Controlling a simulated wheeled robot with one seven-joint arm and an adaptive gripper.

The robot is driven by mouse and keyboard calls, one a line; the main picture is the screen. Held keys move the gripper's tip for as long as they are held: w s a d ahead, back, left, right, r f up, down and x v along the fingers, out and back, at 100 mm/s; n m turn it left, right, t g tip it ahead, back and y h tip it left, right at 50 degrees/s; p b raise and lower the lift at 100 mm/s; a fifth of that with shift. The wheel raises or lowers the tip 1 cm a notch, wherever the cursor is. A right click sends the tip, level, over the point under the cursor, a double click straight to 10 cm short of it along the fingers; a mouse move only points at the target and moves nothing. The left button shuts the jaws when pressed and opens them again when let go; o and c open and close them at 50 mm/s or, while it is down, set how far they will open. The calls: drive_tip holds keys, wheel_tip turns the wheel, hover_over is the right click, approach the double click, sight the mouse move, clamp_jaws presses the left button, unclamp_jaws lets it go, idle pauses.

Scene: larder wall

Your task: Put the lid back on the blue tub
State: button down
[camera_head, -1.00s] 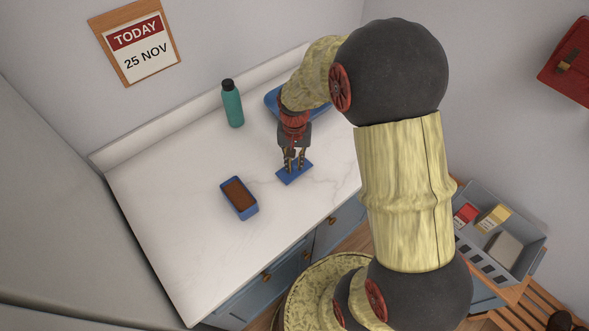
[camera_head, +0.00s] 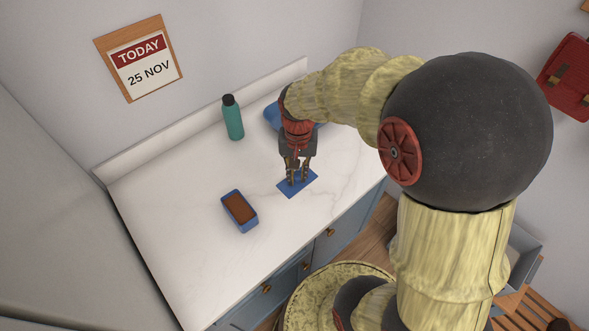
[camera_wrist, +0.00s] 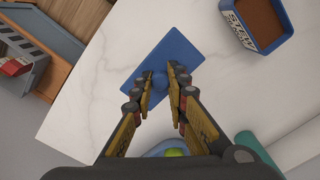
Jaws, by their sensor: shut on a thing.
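The blue tub (camera_head: 239,212) stands open on the white counter, with brown contents inside. It also shows at the upper right of the wrist view (camera_wrist: 262,38). The flat blue lid (camera_head: 308,184) is to the right of the tub and apart from it. In the wrist view the lid (camera_wrist: 178,50) has a round knob (camera_wrist: 158,80) between my fingers. My gripper (camera_head: 298,180) points down and is shut on this knob. I cannot tell whether the lid touches the counter or is just above it.
A teal bottle (camera_head: 233,118) stands at the back of the counter (camera_head: 170,235). A blue tray (camera_head: 272,117) lies behind my gripper, partly hidden by my arm. A grey crate (camera_head: 524,248) is off the counter at the right. The counter between lid and tub is clear.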

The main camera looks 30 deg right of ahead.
drive_tip(key=s+a+r+n+p, duration=0.2)
drive_tip(key=s+a+r+p, duration=0.4)
drive_tip(key=s+a+p, duration=0.25)
drive_tip(key=w+a+f+n+p, duration=0.3)
drive_tip(key=w+a+n+p, duration=0.6)
drive_tip(key=w+n, duration=0.3)
drive_tip(key=shift+w+a+f+n+p, duration=0.15)
drive_tip(key=shift+a+f+n+p, duration=0.3)
drive_tip(key=shift+n, duration=1.25)
drive_tip(key=shift+d, duration=0.15)
drive_tip(key=shift+f+b, duration=2.05)
drive_tip(key=shift+f, duration=0.75)
